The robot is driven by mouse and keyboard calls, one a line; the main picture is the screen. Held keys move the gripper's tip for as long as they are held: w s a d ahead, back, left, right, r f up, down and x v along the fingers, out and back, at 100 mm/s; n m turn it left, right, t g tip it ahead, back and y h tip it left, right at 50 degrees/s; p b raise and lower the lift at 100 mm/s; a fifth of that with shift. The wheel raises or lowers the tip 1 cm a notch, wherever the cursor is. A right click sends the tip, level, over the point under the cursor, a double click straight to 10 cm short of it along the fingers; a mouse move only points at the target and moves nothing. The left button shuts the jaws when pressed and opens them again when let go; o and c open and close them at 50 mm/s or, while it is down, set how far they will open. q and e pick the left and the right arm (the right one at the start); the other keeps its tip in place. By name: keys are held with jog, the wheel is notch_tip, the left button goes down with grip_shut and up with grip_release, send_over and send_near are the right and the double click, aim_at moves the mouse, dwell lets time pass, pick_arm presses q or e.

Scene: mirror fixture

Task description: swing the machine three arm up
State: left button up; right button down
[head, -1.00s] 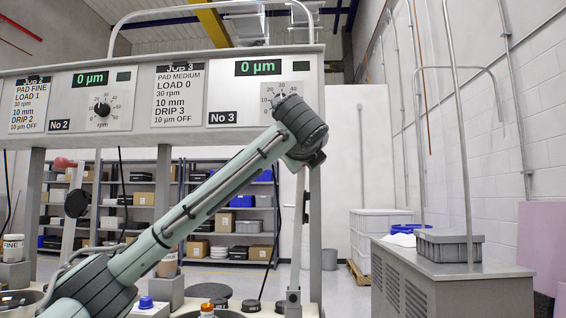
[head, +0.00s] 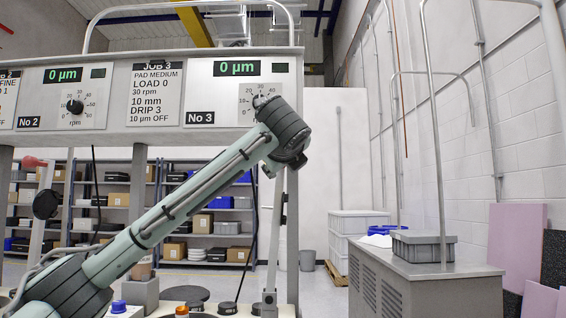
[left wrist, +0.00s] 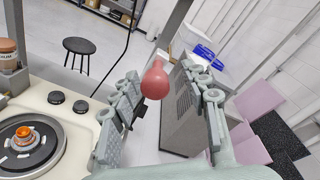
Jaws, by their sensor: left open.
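The machine three panel (head: 220,95) carries the No 3 label and a dial at upper middle in the head view. A slim grey upright bar (head: 269,285), perhaps part of the machine three arm, stands below it. My left arm crosses from lower left, and its wrist hides part of the panel edge; the fingers are not clear there. In the left wrist view my left gripper (left wrist: 163,88) is open, one finger on each side of a red ball knob (left wrist: 155,78). I cannot tell whether they touch it. My right gripper is not in view.
A round dark plate (left wrist: 40,145) with an orange-topped piece sits on the pale machine deck. A red knob (head: 35,161) and black disc (head: 46,204) are at machine two. A grey cabinet (head: 425,285) bearing a grey crate (head: 422,246) stands right. Open floor lies between.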

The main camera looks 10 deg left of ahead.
pick_arm(q)
jog(key=f+v, duration=0.1)
jog(key=v, duration=1.1)
jog(key=shift+r, duration=0.4)
